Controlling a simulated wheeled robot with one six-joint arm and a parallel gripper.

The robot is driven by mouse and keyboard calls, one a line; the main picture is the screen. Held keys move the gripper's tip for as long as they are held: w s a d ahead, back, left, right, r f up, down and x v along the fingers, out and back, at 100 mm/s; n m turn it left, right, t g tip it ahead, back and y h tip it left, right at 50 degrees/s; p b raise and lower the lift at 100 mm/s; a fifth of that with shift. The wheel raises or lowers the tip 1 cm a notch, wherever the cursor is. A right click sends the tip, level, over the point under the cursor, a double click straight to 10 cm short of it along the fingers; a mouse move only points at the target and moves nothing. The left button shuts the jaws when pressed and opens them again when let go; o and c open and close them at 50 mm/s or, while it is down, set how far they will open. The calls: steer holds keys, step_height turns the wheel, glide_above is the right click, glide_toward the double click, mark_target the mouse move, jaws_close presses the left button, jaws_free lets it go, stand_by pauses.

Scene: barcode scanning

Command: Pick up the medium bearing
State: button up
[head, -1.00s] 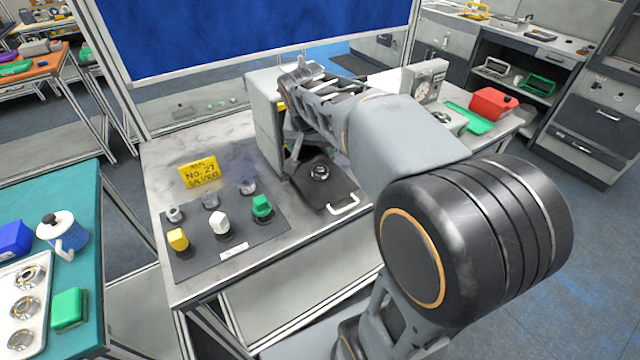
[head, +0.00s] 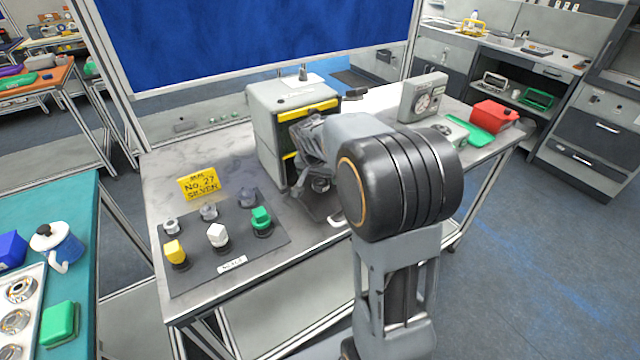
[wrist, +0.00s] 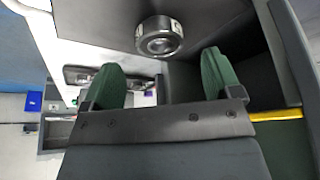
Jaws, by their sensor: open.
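A silver ring-shaped bearing (wrist: 159,36) lies on a dark flat surface in the wrist view, beyond my fingertips. In the head view the bearing (head: 320,185) is partly hidden by my arm, on the dark tray (head: 299,203) in front of the grey cabinet. Its size against other bearings cannot be judged here. My gripper (wrist: 161,78) is open, with its two green fingers apart and nothing between them. The bearing appears ahead of the gap between the fingers, apart from them.
The grey cabinet (head: 262,135) with yellow edges stands right behind the tray. A dark mat (head: 205,262) with coloured knobs lies to the left, by a yellow sign (head: 199,184). A gauge box (head: 422,97) and red box (head: 494,113) stand to the right.

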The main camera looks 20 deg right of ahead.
mark_target(322, 183)
steer(key=shift+x, duration=1.95)
steer(key=c, duration=1.1)
steer(key=shift+r, duration=0.2)
steer(key=shift+r, duration=0.25)
step_height(322, 183, up, 2)
steer(key=shift+r, duration=0.1)
steer(key=s+d+r, duration=0.2)
steer(key=s+r, duration=0.3)
steer(key=s, duration=0.1)
steer(key=s+d+r, duration=0.2)
steer(key=s+r, duration=0.3)
steer(key=s, duration=0.2)
steer(key=shift+d+r+b, duration=0.3)
steer(key=shift+r+b, duration=0.1)
steer(key=shift+b, duration=0.05)
